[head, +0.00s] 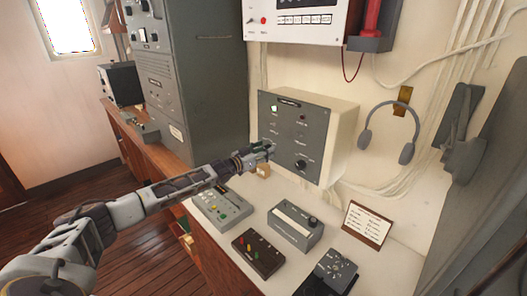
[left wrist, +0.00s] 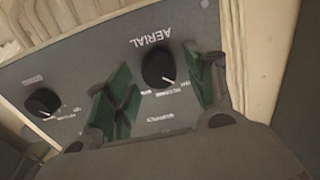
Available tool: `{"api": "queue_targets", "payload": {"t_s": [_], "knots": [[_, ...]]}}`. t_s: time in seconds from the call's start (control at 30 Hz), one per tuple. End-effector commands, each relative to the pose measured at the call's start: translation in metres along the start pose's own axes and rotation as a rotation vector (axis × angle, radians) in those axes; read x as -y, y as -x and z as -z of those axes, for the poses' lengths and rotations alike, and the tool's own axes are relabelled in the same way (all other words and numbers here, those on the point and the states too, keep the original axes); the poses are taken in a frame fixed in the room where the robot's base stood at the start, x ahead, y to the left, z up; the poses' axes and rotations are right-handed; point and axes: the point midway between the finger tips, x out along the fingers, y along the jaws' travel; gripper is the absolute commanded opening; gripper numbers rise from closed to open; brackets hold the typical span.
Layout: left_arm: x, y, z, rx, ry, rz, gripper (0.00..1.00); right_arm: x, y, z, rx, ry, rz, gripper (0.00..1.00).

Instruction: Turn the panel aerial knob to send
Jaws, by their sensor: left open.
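The panel (head: 287,137) is a grey-fronted box on the wall above the counter. In the left wrist view its face (left wrist: 85,75) appears upside down. The black aerial knob (left wrist: 158,68) sits beside the word AERIAL, its white pointer mark toward the lower right of that picture. The small position labels are too blurred to read surely. My left gripper (head: 266,149) is at the lower left of the panel and hides this knob in the head view. In the left wrist view its green-padded fingers (left wrist: 160,86) are open on either side of the knob, with visible gaps. My right gripper is not in view.
A second black knob (head: 301,165) is at the panel's lower right. A grey button box (head: 221,208), a dark box with coloured levers (head: 258,252) and a grey device (head: 295,227) stand on the counter below. Headphones (head: 390,138) hang to the right.

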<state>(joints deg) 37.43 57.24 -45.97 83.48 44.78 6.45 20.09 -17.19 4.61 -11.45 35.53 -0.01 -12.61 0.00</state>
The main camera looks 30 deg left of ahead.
Motion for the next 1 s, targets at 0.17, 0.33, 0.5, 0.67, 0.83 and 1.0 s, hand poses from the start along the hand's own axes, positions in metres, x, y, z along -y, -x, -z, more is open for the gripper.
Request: {"api": "queue_targets", "payload": {"t_s": [0.17,0.33,0.5,0.67,0.83,1.0], "knots": [[-0.0001,0.0000,0.0001,0.000,0.000,0.000,0.42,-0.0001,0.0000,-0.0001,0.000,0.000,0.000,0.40],[0.0000,0.0001,0.0002,0.000,0.000,0.000,0.20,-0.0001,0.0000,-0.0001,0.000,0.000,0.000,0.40],[-0.0002,0.0001,0.0002,0.000,-0.001,0.000,0.10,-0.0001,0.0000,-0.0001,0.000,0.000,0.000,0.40],[-0.0003,0.0001,0.0002,-0.001,-0.013,0.000,0.10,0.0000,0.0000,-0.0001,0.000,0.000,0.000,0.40],[-0.0004,-0.0001,0.0005,-0.001,-0.055,0.000,0.10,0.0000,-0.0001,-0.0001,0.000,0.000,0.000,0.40],[-0.0007,-0.0002,0.0003,-0.001,-0.139,0.000,0.10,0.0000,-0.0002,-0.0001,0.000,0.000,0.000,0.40]]}}
